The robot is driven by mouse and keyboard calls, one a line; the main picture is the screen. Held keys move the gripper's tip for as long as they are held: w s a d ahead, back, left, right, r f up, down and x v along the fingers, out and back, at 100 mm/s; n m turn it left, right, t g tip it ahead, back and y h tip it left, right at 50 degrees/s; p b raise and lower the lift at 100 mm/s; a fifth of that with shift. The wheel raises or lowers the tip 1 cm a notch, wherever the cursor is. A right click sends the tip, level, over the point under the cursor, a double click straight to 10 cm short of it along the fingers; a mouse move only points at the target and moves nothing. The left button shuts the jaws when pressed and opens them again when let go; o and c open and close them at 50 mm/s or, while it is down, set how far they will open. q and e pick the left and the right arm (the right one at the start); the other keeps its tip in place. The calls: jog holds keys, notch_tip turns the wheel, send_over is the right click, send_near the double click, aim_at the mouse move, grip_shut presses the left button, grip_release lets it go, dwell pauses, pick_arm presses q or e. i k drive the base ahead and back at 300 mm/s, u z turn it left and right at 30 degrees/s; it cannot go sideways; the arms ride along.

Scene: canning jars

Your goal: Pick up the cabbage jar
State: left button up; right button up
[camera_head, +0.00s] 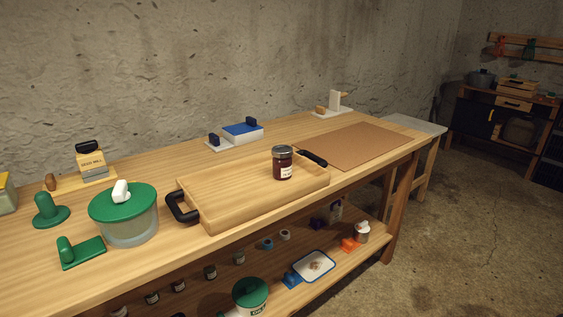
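A small glass jar (283,163) with dark red contents, a metal lid and a white label stands upright on the wooden tray (229,196). Its label is too small to read, so I cannot tell whether it is the cabbage jar. Several small dark jars, one of them here (210,272), stand on the lower shelf under the bench; their labels cannot be read either. Neither of my grippers is in view.
The tray has black handles at its left (182,209) and right ends. A green-lidded glass container (127,225) stands left of it, near green tools (51,211). A brown mat (355,147) lies clear on the right. A blue-topped block (242,131) sits behind the tray.

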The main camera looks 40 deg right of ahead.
aim_at(283, 154)
jog(key=k, duration=0.5)
jog(key=z, duration=1)
jog(key=i, duration=0.6)
jog(key=u, duration=0.05)
